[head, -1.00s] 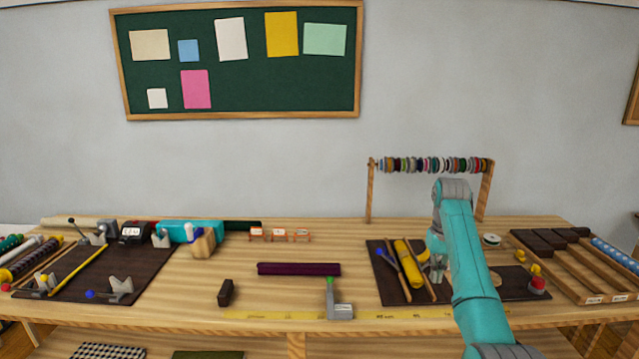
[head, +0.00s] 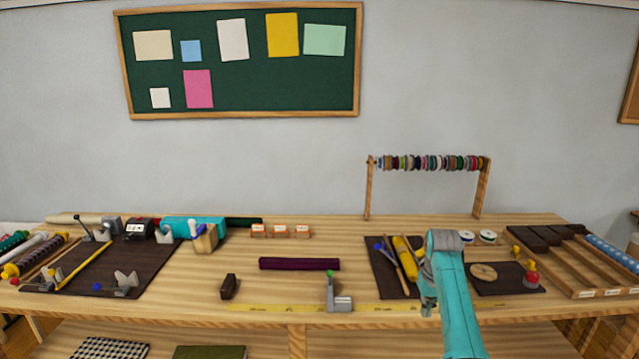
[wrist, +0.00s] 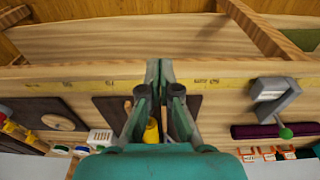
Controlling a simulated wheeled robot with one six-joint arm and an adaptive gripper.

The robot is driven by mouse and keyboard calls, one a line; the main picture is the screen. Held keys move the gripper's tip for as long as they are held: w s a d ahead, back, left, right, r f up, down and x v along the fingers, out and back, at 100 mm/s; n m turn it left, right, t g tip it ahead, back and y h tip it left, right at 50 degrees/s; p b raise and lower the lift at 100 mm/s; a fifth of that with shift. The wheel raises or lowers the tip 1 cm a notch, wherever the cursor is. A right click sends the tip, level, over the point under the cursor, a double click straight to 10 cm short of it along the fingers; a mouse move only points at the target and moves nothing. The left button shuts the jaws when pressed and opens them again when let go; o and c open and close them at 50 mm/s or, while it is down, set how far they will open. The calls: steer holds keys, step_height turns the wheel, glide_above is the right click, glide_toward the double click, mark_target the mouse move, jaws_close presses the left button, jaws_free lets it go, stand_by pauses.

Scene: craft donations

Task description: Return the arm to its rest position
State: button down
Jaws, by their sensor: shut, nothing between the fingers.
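My teal arm (head: 454,300) stands at the right in the head view, in front of the dark mat, and hides part of it. My gripper (wrist: 160,66) shows in the wrist view with its two fingers together and nothing between them. It is above the bench's front edge, near the yellow tape measure (wrist: 88,86). In the head view most of the gripper is hidden by the arm.
The wooden bench (head: 200,300) carries a yellow roll (head: 404,260), a purple bar (head: 299,264), a grey clamp-like tool (head: 339,300) and a spool rack (head: 369,190). A slotted wooden tray (head: 575,265) stands at the right. The middle front has bare wood.

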steer(key=s+a+f+t, duration=0.2)
steer(key=s+f, duration=0.4)
steer(key=f, duration=0.6)
steer(key=s+a+f+t, duration=0.15)
steer(key=s+f, duration=0.45)
steer(key=f, duration=0.6)
steer(key=s+a+f+t, duration=0.2)
steer(key=s+f, duration=0.2)
steer(key=s, duration=0.5)
steer(key=s+a+f+t, duration=0.15)
steer(key=s+f, duration=0.25)
steer(key=s, duration=0.5)
steer(key=s+a+r+t, duration=0.15)
steer(key=s+r, duration=0.25)
steer(key=s, duration=0.7)
steer(key=s+a+r+t, duration=0.15)
steer(key=s+r, duration=0.25)
steer(key=s, duration=0.7)
steer(key=s+r+t, duration=0.1)
steer(key=s+r, duration=0.6)
steer(key=r, duration=0.4)
steer(key=s+r+t, duration=0.2)
steer(key=s+r, duration=0.5)
steer(key=r, duration=0.4)
steer(key=shift+s+a+t, duration=0.15)
steer(key=shift+a+t, duration=0.15)
steer(key=shift+a, duration=0.1)
